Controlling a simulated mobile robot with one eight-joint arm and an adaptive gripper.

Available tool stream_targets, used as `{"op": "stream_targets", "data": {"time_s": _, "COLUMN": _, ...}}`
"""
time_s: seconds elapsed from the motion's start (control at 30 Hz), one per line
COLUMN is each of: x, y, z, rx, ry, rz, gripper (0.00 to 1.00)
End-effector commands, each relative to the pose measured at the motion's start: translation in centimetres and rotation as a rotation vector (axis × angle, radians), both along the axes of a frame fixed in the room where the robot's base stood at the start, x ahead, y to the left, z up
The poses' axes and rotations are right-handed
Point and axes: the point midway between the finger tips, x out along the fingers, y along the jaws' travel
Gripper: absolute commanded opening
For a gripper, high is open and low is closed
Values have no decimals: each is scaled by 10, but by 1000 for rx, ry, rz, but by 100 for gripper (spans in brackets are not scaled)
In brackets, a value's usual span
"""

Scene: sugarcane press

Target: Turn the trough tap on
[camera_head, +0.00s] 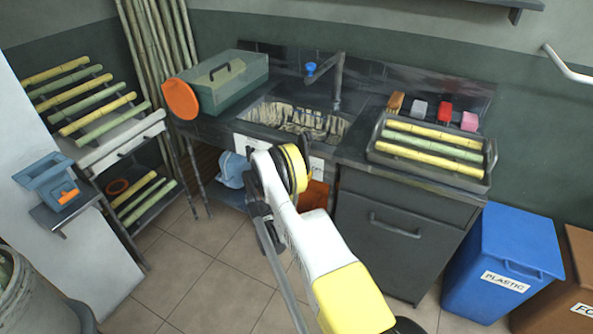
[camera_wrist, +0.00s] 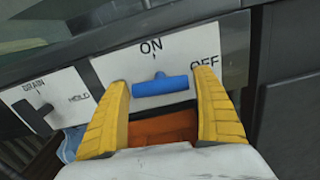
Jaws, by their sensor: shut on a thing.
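The trough tap handle (camera_wrist: 160,86) is a blue bar on a white panel (camera_wrist: 110,70) marked ON at the top and OFF at the right. A short stub on the bar points up toward ON. My gripper (camera_wrist: 163,80) has its yellow fingers at either end of the bar and is shut on it. In the head view my gripper (camera_head: 303,165) is at the front of the sink counter and hides the handle. The spout (camera_head: 338,80) with a blue end piece stands over the trough (camera_head: 300,118). I cannot make out water.
A black DRAIN/HOLD lever (camera_wrist: 35,115) sits left of the tap panel. A green toolbox (camera_head: 225,82) and a tray (camera_head: 480,165) of cane stand on the counter. A blue plastic bin (camera_head: 500,260) is at the right. The tiled floor in front is clear.

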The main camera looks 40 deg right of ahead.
Motion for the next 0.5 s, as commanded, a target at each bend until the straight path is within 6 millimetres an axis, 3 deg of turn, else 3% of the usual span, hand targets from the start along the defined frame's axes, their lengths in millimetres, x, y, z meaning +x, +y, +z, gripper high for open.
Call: {"op": "stream_targets", "data": {"time_s": 0.5, "x": 0, "y": 0, "z": 0, "rx": 168, "ry": -407, "rz": -2, "gripper": 48}}
